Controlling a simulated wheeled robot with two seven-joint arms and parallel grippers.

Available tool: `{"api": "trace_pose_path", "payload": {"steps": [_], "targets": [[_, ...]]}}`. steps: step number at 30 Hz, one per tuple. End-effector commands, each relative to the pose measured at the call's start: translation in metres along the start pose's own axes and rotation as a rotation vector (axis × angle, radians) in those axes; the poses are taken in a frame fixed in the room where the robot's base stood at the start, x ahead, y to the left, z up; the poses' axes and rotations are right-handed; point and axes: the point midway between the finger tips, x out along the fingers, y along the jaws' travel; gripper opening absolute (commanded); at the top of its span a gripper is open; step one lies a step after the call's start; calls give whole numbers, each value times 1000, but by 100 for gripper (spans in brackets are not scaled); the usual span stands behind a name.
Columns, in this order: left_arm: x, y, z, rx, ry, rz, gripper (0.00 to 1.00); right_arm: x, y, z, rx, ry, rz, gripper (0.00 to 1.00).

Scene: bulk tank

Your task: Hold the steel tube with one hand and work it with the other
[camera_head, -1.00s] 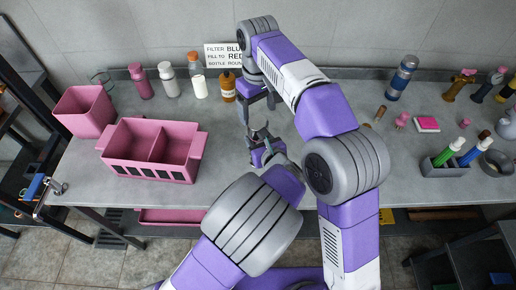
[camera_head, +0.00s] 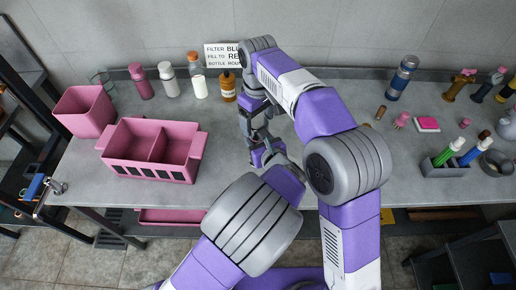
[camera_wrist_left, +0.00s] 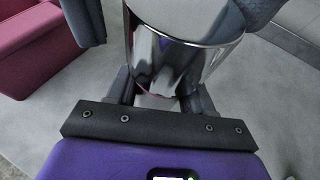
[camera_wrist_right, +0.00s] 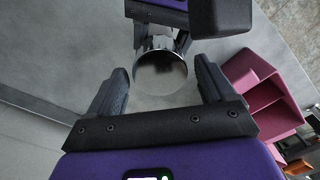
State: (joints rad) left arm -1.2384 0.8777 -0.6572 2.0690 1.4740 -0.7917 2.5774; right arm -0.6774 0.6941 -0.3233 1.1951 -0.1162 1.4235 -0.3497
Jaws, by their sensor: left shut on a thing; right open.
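The steel tube (camera_wrist_left: 180,60) is a shiny, mirror-like cylinder in the left wrist view. My left gripper (camera_wrist_left: 160,98) is shut on its lower part. In the right wrist view the tube's round end (camera_wrist_right: 160,72) faces the camera between the spread fingers of my right gripper (camera_wrist_right: 160,78), with gaps on both sides. My left gripper's fingers (camera_wrist_right: 160,38) show behind it. In the head view my right gripper (camera_head: 256,122) is just above my left gripper (camera_head: 266,148), over the bench. The tube is mostly hidden there.
A pink divided box (camera_head: 122,163) and a pink bin (camera_head: 85,108) stand left on the grey bench (camera_head: 225,170). Bottles, including an amber one (camera_head: 227,88), line the back near a sign (camera_head: 222,50). A grey holder (camera_head: 437,170) with markers stands right.

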Motion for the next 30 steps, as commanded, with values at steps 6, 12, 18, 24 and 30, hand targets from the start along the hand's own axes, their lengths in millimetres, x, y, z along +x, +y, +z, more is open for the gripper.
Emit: {"api": "trace_pose_path", "payload": {"steps": [6, 12, 18, 24, 30], "targets": [[0, 0, 0, -1, -1, 0, 0, 24, 0, 0, 0, 0, 0, 83], [0, 0, 0, -1, -1, 0, 0, 29, 0, 0, 0, 1, 0, 83], [0, 0, 0, 0, -1, 0, 0, 29, 0, 0, 0, 1, 1, 80], [0, 0, 0, -1, -1, 0, 0, 29, 0, 0, 0, 1, 1, 49], [0, 0, 0, 0, -1, 0, 0, 29, 0, 0, 4, 1, 1, 26]]}}
